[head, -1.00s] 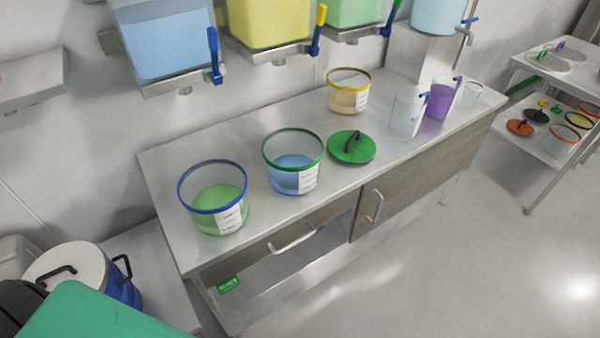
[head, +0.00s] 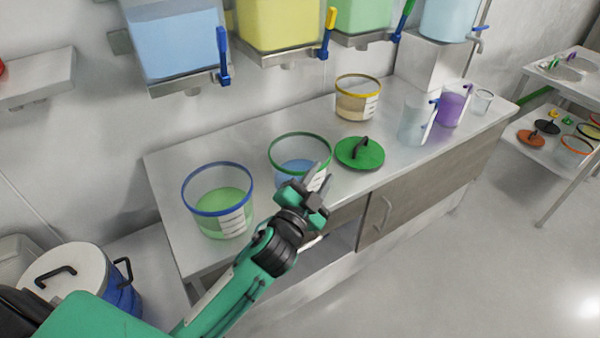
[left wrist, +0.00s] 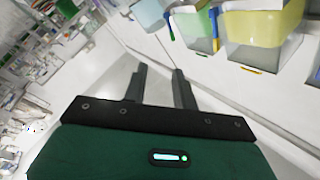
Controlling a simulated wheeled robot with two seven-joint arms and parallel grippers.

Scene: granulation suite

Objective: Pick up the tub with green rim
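The tub with green rim (head: 289,160) stands upright on the steel bench. It is clear, holds blue contents and has a white label on its front. My left gripper (head: 318,172) is in front of the tub and covers part of its lower front and label. I cannot tell whether it touches the tub. In the left wrist view the two fingers of my left gripper (left wrist: 158,72) stand apart with nothing between them. I cannot make out the tub in that view. My right gripper is not in view.
A blue-rimmed tub (head: 217,205) stands close on the left. A green lid (head: 372,156) lies close on the right. A yellow-rimmed tub (head: 357,98) and several jugs stand farther along the bench (head: 168,165). Tanks with taps hang above.

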